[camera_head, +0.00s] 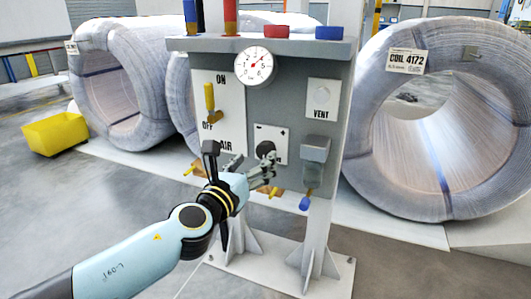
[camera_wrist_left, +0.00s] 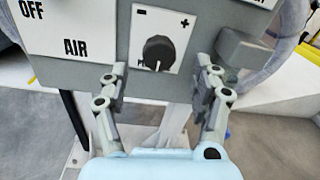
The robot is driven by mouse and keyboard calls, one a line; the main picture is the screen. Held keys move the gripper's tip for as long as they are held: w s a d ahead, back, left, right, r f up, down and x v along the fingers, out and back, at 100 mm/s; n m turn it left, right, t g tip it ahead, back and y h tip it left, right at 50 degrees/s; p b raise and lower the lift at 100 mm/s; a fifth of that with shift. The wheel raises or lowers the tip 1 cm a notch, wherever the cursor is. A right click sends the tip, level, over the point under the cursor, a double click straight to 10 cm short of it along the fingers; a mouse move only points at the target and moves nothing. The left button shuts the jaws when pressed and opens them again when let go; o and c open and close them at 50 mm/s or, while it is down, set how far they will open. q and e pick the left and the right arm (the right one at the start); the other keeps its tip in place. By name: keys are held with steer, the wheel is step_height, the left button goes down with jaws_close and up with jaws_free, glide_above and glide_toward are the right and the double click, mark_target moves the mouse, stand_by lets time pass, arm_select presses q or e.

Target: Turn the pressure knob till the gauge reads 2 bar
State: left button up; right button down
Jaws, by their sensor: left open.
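The black pressure knob (camera_head: 266,150) sits on a white plate with minus and plus marks on the grey panel (camera_head: 290,100). In the left wrist view the knob (camera_wrist_left: 158,53) shows whole, with a pale pointer line towards its bottom. The round white gauge (camera_head: 255,66) with a red needle is at the panel's top; its reading is too small to tell. My left gripper (camera_head: 268,170) is just in front of and below the knob. In the left wrist view its fingers (camera_wrist_left: 160,90) are spread wide and empty, below and either side of the knob. My right gripper is not in view.
A yellow lever (camera_head: 209,97) by ON/OFF is left of the knob. A grey block (camera_head: 315,150) with a blue-tipped part below is close on its right. Large wrapped coils (camera_head: 440,110) stand on both sides. A yellow bin (camera_head: 55,133) is at far left.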

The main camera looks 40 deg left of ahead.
mark_target(263, 153)
arm_select(q)
steer(key=x, duration=0.6)
steer(key=shift+w+a, duration=0.1)
steer(key=shift+w, duration=0.2)
steer(key=shift+c, duration=0.5)
steer(key=shift+f, duration=0.1)
steer(key=c, duration=1.1)
